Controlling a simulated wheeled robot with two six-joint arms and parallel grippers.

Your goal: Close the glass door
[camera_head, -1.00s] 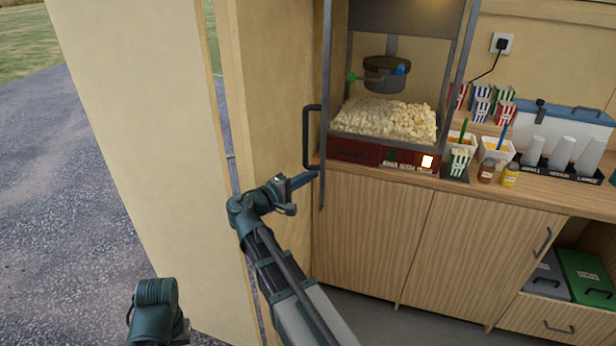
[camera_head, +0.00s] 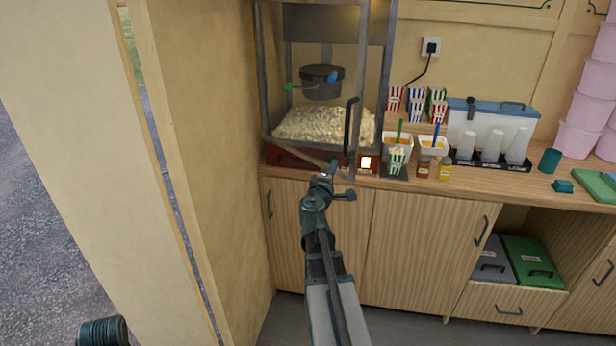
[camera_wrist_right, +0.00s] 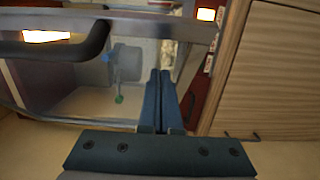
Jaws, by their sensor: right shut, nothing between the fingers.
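The glass door (camera_head: 362,80) of the popcorn machine stands partly open, hinged at the machine's left side. Its metal frame slants across the front, and its free edge with the dark handle (camera_head: 350,126) stands out short of the machine's right post. My right gripper (camera_head: 333,167) is shut and empty, by the door's lower edge, left of and below the handle. Whether it touches the door I cannot tell. In the right wrist view the shut fingers (camera_wrist_right: 161,100) point at the door, with the handle (camera_wrist_right: 60,47) at upper left.
The popcorn machine (camera_head: 280,157) holds popcorn and a hanging kettle. Right of it on the counter (camera_head: 420,180) stand sauce tubs, striped popcorn boxes, bottles and cups. A tan wall (camera_head: 190,110) rises close on the left. Wooden cupboards (camera_head: 410,250) are below.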

